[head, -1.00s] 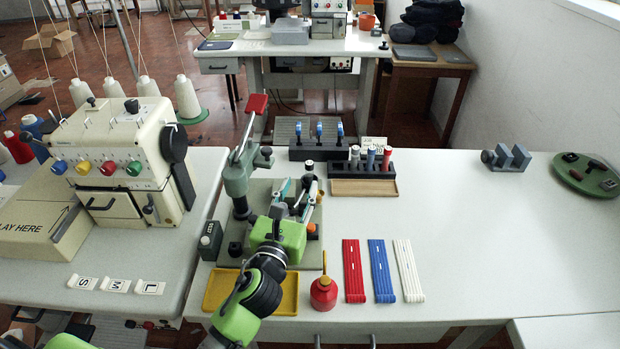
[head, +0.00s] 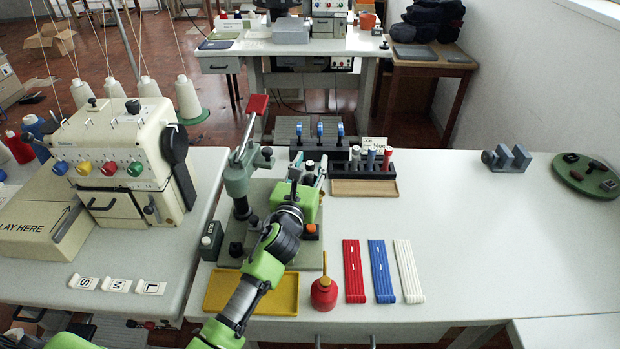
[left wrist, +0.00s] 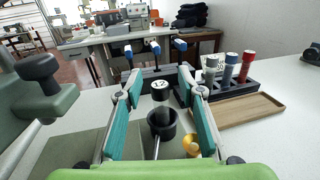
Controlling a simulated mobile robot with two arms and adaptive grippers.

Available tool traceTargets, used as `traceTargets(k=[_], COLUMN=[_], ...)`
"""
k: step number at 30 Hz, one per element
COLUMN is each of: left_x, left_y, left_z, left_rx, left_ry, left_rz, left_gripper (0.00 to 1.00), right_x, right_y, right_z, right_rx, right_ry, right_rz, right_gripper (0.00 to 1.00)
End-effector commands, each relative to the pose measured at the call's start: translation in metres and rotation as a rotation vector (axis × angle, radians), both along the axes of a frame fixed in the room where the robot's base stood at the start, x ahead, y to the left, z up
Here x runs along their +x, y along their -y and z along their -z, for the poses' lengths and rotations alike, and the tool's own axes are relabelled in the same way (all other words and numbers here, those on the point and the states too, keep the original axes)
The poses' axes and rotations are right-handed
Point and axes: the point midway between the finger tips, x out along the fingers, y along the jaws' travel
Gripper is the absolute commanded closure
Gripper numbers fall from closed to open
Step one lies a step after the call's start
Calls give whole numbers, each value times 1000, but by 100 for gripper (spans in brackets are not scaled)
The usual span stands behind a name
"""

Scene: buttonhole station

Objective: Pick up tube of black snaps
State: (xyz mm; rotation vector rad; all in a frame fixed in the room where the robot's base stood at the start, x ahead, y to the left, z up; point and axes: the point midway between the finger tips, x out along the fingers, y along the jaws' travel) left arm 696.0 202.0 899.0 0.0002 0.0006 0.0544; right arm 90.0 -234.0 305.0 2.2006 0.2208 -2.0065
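A black tube (left wrist: 160,90) with a white top marked "12" stands upright in a dark round holder (left wrist: 163,122); its white top also shows in the head view (head: 309,165). I cannot see whether it holds snaps. My left gripper (head: 311,172) is over the press base, its teal fingers apart. In the left wrist view the gripper (left wrist: 160,78) has one finger on each side of the black tube, with gaps visible. A dark rack (head: 409,163) at the back holds a white-grey, a blue and a red tube (head: 387,158). My right gripper is not in view.
A grey lever press (head: 238,180) with a red handle stands left of my gripper. Blue-topped tools (head: 320,130) stand behind. A yellow tray (head: 222,292), a red oil can (head: 324,293) and coloured strips (head: 382,270) lie in front. The table's right side is mostly clear.

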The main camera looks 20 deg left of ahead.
Motion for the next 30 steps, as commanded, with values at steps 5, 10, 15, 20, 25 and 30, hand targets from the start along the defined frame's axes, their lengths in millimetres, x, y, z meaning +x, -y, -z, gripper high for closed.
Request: traceTargets(k=[5,10,15,20,25,30], left_x=[0,-1,-1,0,0,-11], left_y=[0,0,0,0,-1,-3], left_z=[0,0,0,-4,-20,-47], left_rx=[0,0,0,1,3,4], left_ry=[0,-1,0,1,4,4], left_rz=[0,0,0,0,1,0], left_gripper=[83,100,100,100,100,100], right_x=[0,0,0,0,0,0], right_y=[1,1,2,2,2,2], right_z=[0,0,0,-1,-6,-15], right_rx=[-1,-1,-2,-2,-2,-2], right_ry=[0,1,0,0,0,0], right_rz=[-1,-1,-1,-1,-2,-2], right_gripper=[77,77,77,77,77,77])
